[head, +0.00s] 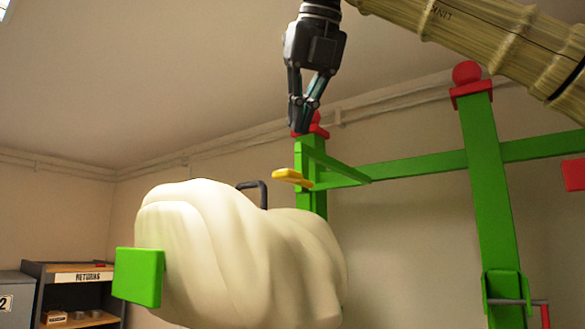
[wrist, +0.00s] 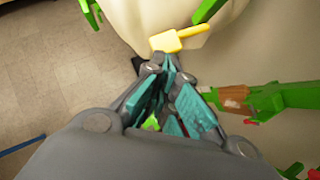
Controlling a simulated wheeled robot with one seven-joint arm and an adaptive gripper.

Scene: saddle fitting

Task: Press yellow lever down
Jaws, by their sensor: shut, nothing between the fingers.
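The yellow lever (head: 292,178) sticks out from the green frame at the middle of the head view, above and behind the cream saddle-like body. It also shows in the wrist view (wrist: 180,40), just beyond my fingertips. My gripper (head: 301,128) points down with its fingers together and nothing between them. In the head view it hangs above the lever with a gap between them. In the wrist view its fingertips (wrist: 163,64) appear close to the lever's near end; the exact distance is hard to tell.
The large cream padded body (head: 235,255) has a dark handle (head: 262,187) on top and a green block (head: 138,277) at its left end. Green posts (head: 490,190) with red knobs and a crossbar stand at right. A shelf unit (head: 75,290) is at far left.

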